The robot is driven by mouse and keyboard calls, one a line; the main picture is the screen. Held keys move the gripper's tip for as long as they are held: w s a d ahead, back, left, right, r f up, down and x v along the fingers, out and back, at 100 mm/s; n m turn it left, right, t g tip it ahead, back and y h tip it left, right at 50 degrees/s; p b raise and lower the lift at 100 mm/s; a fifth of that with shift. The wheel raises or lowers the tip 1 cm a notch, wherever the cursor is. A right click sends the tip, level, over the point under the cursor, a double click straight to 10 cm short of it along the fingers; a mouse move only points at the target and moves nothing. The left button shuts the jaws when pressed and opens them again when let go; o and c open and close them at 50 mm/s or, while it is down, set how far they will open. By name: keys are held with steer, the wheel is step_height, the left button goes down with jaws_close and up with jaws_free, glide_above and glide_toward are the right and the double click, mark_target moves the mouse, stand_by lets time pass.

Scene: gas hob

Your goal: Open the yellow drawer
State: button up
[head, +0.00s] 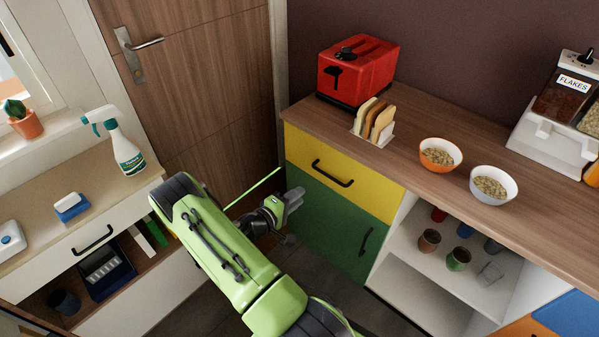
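The yellow drawer (345,178) is in the right half of the head view, under the wooden counter top and above a green cupboard door (326,222). It looks shut, its front flush with the cabinet. Its black bar handle (333,173) runs across the front and is fully visible. My gripper (292,205) is at the end of my green arm, lower than the drawer and to the left of its handle, in front of the green door's left side in the picture. It does not touch the handle. The fingers are small and dark, so their opening is unclear.
On the counter (455,150) stand a red toaster (357,72), a toast rack (372,125), two bowls of cereal (441,153) and a flakes dispenser (558,115). Open shelves (420,275) with several cups are right of the green door. A left counter (75,215) holds a spray bottle (124,150).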

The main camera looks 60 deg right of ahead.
mark_target(329, 177)
steer(key=b+x, duration=0.1)
steer(key=x, duration=0.9)
steer(key=b+x, duration=0.1)
steer(key=x, duration=0.4)
steer(key=shift+s+d+b, duration=0.35)
steer(key=shift+s, duration=0.05)
jaws_close()
